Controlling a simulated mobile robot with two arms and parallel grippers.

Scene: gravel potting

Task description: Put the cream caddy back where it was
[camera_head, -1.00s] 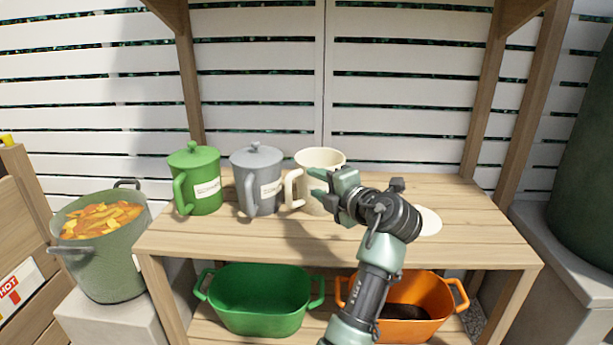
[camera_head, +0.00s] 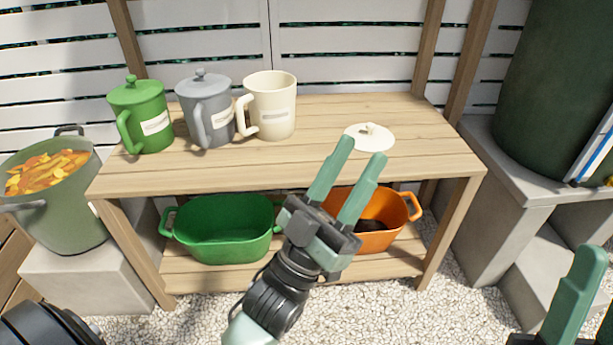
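The cream caddy (camera_head: 273,105) stands upright and without a lid on the wooden bench top, just right of the grey caddy. Its handle points left and a pale label is on its front. Its cream lid (camera_head: 369,138) lies flat on the bench to the right, knob up. My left gripper (camera_head: 359,160) is open and empty, in front of the bench edge, with its fingertips pointing up just below the lid in the picture. It is apart from the caddy. My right gripper (camera_head: 594,285) is partly in view at the bottom right corner, fingers apart, with nothing visible between them.
A lidded green caddy (camera_head: 140,117) and a lidded grey caddy (camera_head: 205,108) stand left on the bench (camera_head: 330,160). A green tub (camera_head: 222,230) and an orange tub (camera_head: 375,232) sit on the lower shelf. A pot of orange scraps (camera_head: 60,205) stands left.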

